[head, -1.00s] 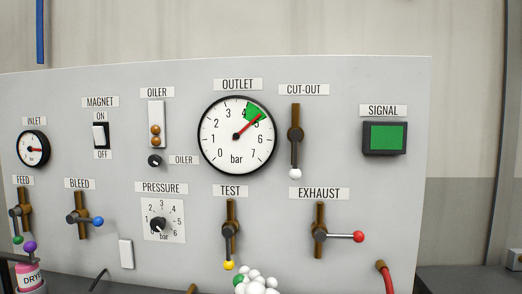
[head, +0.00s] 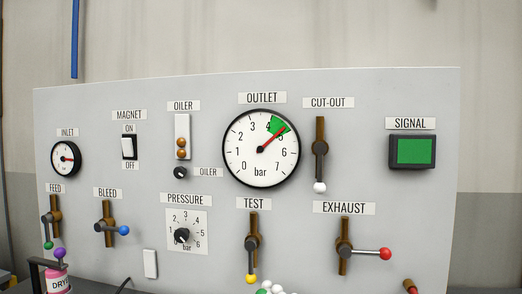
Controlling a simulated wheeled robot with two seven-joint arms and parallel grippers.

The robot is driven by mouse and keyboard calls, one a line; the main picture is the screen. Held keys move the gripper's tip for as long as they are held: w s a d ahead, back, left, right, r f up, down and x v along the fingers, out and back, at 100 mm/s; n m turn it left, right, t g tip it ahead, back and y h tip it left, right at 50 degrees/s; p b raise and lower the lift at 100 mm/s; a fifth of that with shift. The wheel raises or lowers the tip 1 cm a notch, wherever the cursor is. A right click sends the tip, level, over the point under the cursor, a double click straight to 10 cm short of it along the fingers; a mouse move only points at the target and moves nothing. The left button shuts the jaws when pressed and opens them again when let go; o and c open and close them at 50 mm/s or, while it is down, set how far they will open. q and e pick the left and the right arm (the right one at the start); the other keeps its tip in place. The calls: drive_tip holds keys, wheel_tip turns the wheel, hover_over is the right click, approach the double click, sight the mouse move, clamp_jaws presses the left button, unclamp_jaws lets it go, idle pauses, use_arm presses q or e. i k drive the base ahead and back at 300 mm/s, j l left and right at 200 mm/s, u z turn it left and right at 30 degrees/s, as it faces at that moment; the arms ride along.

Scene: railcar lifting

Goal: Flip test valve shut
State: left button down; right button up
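The test valve (head: 252,246) sits under the TEST label on the grey panel. Its lever points straight down, in line with its brass pipe, and ends in a yellow knob (head: 251,279). The outlet gauge (head: 261,148) above it has its red needle in the green band, between 4 and 5 bar. Neither of my grippers shows in the head view.
The exhaust valve (head: 345,252) to the right has its red-knobbed lever sticking out sideways. The bleed valve (head: 104,226) has its blue-knobbed lever sideways. The cut-out lever (head: 320,160) hangs down with a white knob. White balls (head: 272,288) show below the test valve. The signal screen (head: 414,151) is green.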

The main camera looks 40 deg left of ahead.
sight(250, 244)
drive_tip(key=u, duration=1.35)
drive_tip(key=j+u, duration=0.25)
drive_tip(key=j, duration=0.2)
drive_tip(key=i, duration=0.05)
